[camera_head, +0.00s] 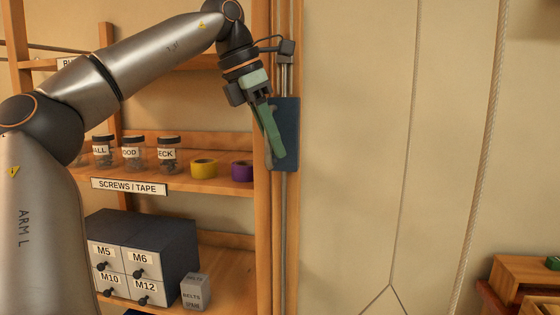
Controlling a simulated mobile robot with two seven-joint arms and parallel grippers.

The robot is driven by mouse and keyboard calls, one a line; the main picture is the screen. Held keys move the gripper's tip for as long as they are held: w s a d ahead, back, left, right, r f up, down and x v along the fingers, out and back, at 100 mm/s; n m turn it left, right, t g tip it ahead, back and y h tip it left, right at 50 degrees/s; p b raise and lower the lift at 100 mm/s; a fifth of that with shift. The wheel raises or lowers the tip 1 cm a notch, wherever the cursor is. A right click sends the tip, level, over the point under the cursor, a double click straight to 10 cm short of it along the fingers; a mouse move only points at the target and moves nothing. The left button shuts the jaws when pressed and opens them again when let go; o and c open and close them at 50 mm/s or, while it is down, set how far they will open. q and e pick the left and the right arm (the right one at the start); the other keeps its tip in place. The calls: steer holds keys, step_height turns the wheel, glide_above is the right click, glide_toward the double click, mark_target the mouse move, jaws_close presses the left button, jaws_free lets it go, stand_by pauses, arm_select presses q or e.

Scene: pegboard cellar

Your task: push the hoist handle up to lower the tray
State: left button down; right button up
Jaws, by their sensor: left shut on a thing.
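The hoist handle (270,133) is a green lever in front of a dark blue plate (287,120) on the wooden post. My left gripper (260,98) comes in from the upper left and is shut on the handle's upper part. The handle's free end slants down and slightly right across the plate. The fingers hide part of its upper end. A thin cord (408,170) hangs to the right of the post and splits in two near the bottom edge. The tray is not visible. My right gripper is not in view.
A wooden shelf (190,182) left of the post holds jars (133,158), yellow tape (203,168) and purple tape (242,171). Grey drawers (170,235) stand below. A thick rope (487,140) hangs at right. The wall between post and cord is bare.

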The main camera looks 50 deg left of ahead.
arm_select(q)
steer(key=shift+r, duration=0.55)
steer(key=c, duration=1.1)
jaws_free()
steer(key=shift+w, duration=0.1)
steer(key=shift+o, duration=1.3)
steer(key=shift+d, duration=0.1)
steer(key=shift+f, duration=0.2)
steer(key=d+v, duration=0.1)
steer(key=v, duration=0.6)
steer(key=shift+a+r, duration=0.3)
steer(key=shift+a, duration=0.2)
